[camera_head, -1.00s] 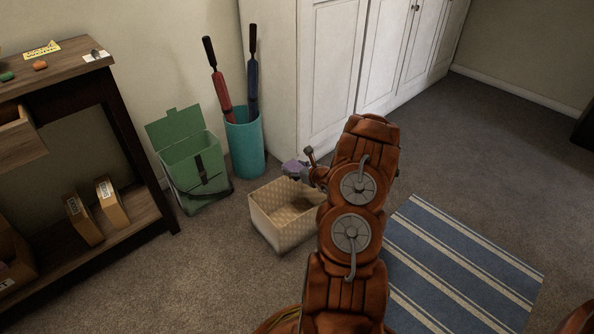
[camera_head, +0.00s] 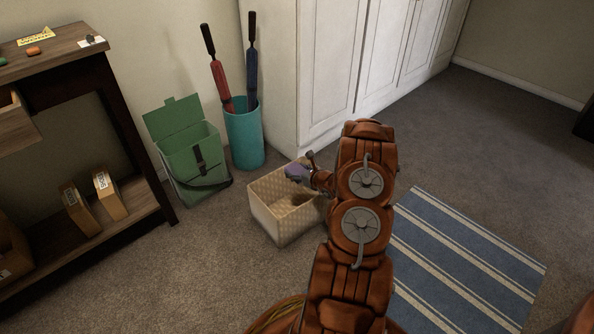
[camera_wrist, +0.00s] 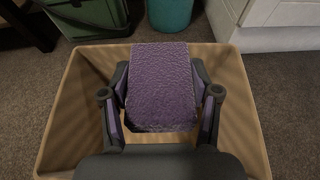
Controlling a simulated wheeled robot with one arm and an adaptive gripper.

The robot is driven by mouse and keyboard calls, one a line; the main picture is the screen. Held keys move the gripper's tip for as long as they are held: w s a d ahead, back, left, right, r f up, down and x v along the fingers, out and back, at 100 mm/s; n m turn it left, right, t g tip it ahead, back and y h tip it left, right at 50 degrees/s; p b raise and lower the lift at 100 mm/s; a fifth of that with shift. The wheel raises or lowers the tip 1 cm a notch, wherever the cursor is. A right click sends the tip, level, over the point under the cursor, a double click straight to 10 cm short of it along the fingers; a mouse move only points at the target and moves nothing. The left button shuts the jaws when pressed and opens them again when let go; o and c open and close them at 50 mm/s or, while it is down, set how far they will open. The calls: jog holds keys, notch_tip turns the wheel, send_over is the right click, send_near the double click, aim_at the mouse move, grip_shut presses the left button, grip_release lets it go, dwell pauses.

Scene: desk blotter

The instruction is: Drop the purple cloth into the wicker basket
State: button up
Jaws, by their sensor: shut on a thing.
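The purple cloth (camera_wrist: 161,88) is held between the two fingers of my gripper (camera_wrist: 161,100) in the wrist view. It hangs over the open wicker basket (camera_wrist: 62,125), whose walls surround it in that view. In the head view the light wicker basket (camera_head: 277,226) stands on the carpet, left of my arm. I cannot tell exactly how high the cloth is over the basket floor.
A green lidded bin (camera_head: 195,160) and a teal umbrella stand (camera_head: 245,137) with two umbrellas stand behind the basket. A white cabinet (camera_head: 330,70) is at the back. A wooden desk (camera_head: 70,55) is at the left. A blue striped rug (camera_head: 460,260) lies to the right.

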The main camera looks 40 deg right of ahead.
jog(key=o, duration=1.1)
jog(key=shift+s, duration=0.15)
jog(key=v, duration=1.2)
